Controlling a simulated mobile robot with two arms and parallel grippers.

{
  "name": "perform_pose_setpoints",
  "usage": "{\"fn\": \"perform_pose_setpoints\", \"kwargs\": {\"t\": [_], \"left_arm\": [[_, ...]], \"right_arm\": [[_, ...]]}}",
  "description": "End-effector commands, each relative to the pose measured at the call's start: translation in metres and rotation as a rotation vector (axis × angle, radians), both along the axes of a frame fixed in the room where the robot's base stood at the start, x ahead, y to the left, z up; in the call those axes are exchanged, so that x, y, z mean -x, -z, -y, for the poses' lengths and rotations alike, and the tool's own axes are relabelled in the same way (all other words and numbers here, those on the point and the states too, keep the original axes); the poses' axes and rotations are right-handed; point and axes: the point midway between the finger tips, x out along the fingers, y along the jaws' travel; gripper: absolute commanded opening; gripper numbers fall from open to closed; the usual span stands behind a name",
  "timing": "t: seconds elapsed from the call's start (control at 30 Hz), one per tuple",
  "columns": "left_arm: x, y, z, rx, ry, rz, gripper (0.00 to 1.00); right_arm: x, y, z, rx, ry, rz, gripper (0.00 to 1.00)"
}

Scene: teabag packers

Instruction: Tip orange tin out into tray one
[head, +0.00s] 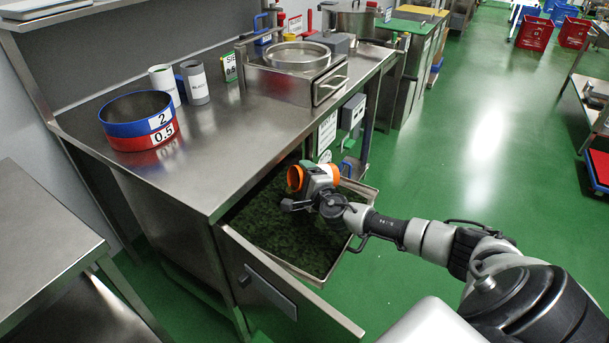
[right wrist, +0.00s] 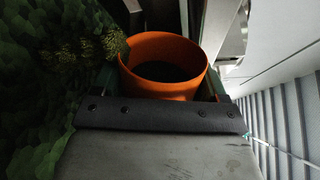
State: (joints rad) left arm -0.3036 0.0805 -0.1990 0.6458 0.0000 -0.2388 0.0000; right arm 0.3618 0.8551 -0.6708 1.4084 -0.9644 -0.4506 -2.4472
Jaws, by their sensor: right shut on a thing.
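My right gripper (head: 315,178) is shut on the orange tin (head: 295,178). It holds the tin over an open drawer tray (head: 345,232) filled with dark green leaves. Orange shows on both sides of the gripper, and the tin looks tipped onto its side. In the right wrist view the tin (right wrist: 162,88) shows a round open mouth with a dark inside; I cannot tell what is in it. Leaves (right wrist: 45,90) fill the left of that view. I see no number on the tray. My left gripper is not in view.
The drawer front (head: 285,285) stands out from the steel bench (head: 215,150). On the bench are a blue-and-red sieve stack (head: 138,128), two cups (head: 196,85) and a steel sieve unit (head: 298,60).

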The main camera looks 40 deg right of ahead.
Motion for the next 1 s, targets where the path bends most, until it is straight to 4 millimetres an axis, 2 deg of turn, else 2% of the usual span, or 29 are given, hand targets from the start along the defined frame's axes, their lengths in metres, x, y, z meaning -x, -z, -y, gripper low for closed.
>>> {"fn": "perform_pose_setpoints", "kwargs": {"t": [0.07, 1.0], "left_arm": [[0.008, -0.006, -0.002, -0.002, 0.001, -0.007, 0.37], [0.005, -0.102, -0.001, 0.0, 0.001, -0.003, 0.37]], "right_arm": [[0.0, -0.005, -0.001, 0.03, -0.002, -0.004, 0.49], [-0.004, -0.023, -0.021, 0.592, -0.002, -0.098, 0.49]]}}
